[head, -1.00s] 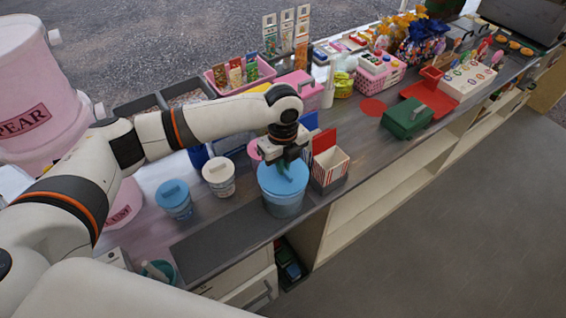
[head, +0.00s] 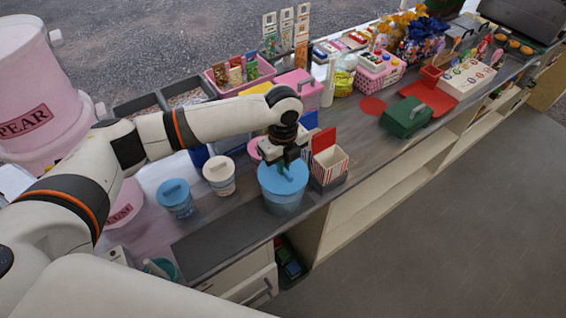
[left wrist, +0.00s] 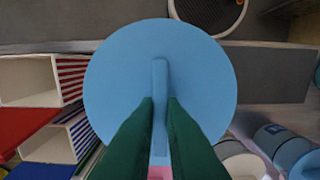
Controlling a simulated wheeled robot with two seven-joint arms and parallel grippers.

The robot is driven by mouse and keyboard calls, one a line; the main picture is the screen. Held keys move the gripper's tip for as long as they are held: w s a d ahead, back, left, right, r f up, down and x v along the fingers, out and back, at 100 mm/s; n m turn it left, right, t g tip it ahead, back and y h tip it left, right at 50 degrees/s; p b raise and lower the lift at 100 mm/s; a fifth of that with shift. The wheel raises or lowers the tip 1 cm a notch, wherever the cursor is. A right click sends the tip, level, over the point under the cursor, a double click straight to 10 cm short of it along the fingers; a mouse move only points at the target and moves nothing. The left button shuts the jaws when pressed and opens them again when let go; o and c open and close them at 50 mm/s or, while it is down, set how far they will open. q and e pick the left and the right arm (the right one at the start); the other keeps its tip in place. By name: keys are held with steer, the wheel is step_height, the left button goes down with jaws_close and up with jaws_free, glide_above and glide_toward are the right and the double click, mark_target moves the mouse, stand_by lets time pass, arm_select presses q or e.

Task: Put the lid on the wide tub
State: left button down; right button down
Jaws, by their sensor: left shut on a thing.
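The blue round lid (head: 296,176) lies level at the mouth of the wide blue tub (head: 284,205) near the counter's front edge. I cannot tell whether it is fully seated all round. My left gripper (head: 284,168) points down from above and is shut on the lid's raised bar handle. In the left wrist view the green fingers (left wrist: 160,102) stand on either side of the bar, and the lid (left wrist: 115,70) hides the tub beneath it. My right gripper is not in view.
A striped red-and-white box (head: 329,168) stands close to the right of the tub. A white cup (head: 219,177) and a smaller blue lidded tub (head: 174,198) stand to the left. The dark counter mat (head: 225,235) at front left is bare.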

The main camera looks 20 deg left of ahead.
arm_select(q)
steer(key=shift+p, duration=0.45)
stand_by(0.5)
steer(key=c, duration=1)
jaws_free()
steer(key=shift+o, duration=0.2)
steer(key=shift+r, duration=0.1)
steer(key=shift+r+p, duration=3.4)
steer(key=shift+p, duration=0.4)
jaws_close()
